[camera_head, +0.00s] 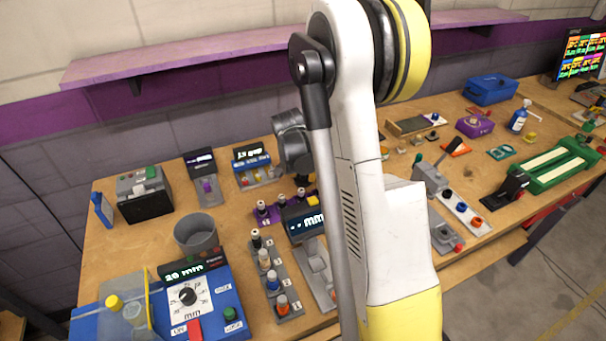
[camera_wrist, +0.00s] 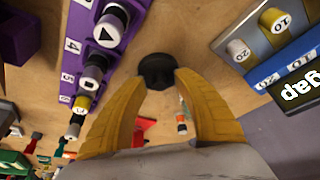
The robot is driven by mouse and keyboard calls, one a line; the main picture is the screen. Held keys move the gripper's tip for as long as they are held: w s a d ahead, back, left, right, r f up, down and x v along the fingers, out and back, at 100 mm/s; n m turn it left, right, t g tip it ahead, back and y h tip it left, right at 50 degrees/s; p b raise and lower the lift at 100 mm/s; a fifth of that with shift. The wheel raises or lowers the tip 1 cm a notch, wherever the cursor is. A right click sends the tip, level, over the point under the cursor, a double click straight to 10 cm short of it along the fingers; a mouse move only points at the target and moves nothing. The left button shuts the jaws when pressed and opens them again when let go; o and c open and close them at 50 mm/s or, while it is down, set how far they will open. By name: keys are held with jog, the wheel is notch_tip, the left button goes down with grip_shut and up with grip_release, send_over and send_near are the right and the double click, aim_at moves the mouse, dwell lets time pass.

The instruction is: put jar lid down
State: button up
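In the wrist view, the two yellow fingers of my gripper (camera_wrist: 159,78) close in on a small dark round piece (camera_wrist: 157,68), which looks like the jar lid. The fingertips appear to touch it on both sides. Bare wooden tabletop shows around and behind it; its height above the wood is hard to tell. In the head view my arm covers the middle of the bench, and neither the fingertips nor the lid can be made out.
A purple numbered rack (camera_wrist: 91,47) with pegs lies left of the fingers in the wrist view. A blue device (camera_wrist: 295,61) with a "gap" display is at right. The head view shows a crowded wooden bench (camera_head: 130,240), with a grey cup (camera_head: 196,236) at left.

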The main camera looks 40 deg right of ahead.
jog(key=s+a+r+n+t+y+p, duration=0.1)
jog(key=s+a+r+n+p, duration=0.2)
jog(key=a+r, duration=0.55)
jog(key=s+a+r+n+t+p, duration=0.15)
jog(key=s+a+r, duration=0.4)
jog(key=r, duration=0.65)
jog(key=s+a+r+n+t+y, duration=0.2)
jog(key=s+a+n, duration=0.5)
jog(key=s+a, duration=0.4)
jog(key=shift+s+a+y, duration=0.15)
jog(key=shift+a+y, duration=0.25)
jog(key=shift+a, duration=0.6)
jog(key=shift+r+n+t, duration=0.1)
jog(key=shift+n+t, duration=0.15)
